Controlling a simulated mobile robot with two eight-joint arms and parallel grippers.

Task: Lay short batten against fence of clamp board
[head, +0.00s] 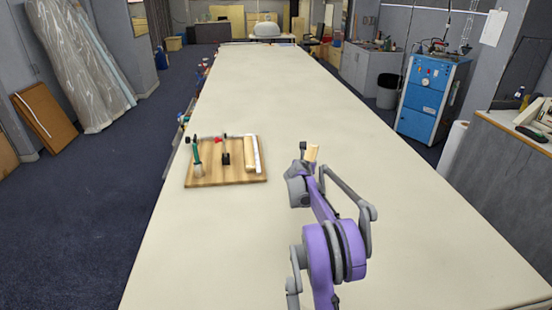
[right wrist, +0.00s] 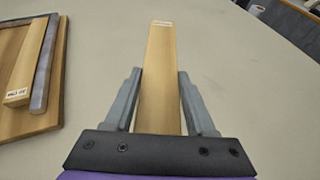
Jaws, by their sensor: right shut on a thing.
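The clamp board (head: 235,179) is a wooden board lying on the table, left of my right arm in the head view. Its fence is a pale strip (head: 258,155) near the board's right edge; it looks grey in the right wrist view (right wrist: 43,72). A pale batten (head: 250,154) lies on the board along the fence's left side; its labelled end shows in the right wrist view (right wrist: 18,96). My right gripper (right wrist: 160,85) is shut on another wooden batten, the short batten (right wrist: 160,60), right of the board. It also shows in the head view (head: 312,153). My left gripper is out of view.
A green-handled tool (head: 197,160) and a black clamp (head: 225,156) stand on the board, with a small red item (head: 217,139) near its far edge. The long pale table (head: 290,95) is clear around the board and beyond it.

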